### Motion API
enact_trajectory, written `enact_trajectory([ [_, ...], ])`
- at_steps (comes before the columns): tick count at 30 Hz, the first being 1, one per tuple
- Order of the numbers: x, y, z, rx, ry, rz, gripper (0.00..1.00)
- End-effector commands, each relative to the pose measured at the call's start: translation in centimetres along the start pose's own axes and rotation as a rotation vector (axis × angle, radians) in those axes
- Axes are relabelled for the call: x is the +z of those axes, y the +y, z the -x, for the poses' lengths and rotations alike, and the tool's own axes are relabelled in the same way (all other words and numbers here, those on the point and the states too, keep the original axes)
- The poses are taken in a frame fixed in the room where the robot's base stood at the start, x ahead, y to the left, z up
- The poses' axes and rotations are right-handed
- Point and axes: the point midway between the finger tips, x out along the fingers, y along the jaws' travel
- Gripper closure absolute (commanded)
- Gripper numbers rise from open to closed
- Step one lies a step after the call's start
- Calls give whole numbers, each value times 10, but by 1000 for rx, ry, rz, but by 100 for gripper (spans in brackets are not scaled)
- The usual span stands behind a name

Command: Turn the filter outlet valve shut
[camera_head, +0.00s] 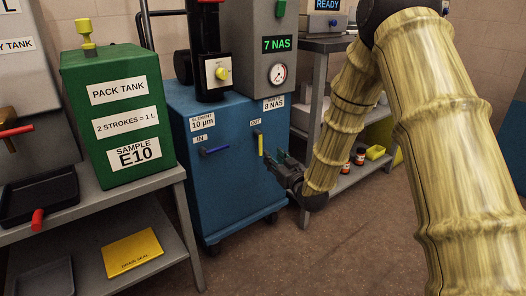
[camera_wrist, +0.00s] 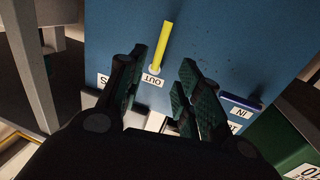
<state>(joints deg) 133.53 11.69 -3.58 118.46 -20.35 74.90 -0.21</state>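The filter outlet valve has a yellow lever (camera_head: 260,144) below the OUT label (camera_head: 256,121) on the blue filter cart (camera_head: 222,182). The lever hangs nearly straight down in the head view. In the wrist view the yellow lever (camera_wrist: 161,47) lies beyond and between my fingertips, with the OUT label (camera_wrist: 152,80) near its base. My gripper (camera_head: 274,163) is just right of and below the lever, and the wrist view shows my gripper (camera_wrist: 162,72) open, with nothing between the fingers. I see no contact with the lever.
A blue IN lever (camera_head: 215,150) sits left of the outlet, nearly level. A green pack tank (camera_head: 120,160) stands on a grey bench at left. A metal shelf (camera_head: 345,180) with small jars and a yellow tray stands behind my arm. Open floor lies in front of the cart.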

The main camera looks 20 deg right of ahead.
Motion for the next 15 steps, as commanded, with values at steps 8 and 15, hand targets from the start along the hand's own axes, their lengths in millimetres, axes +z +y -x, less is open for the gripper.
enact_trajectory([
  [8,4,0,-45,0,2,1,65],
  [15,3,0,-78,0,0,0,65],
])
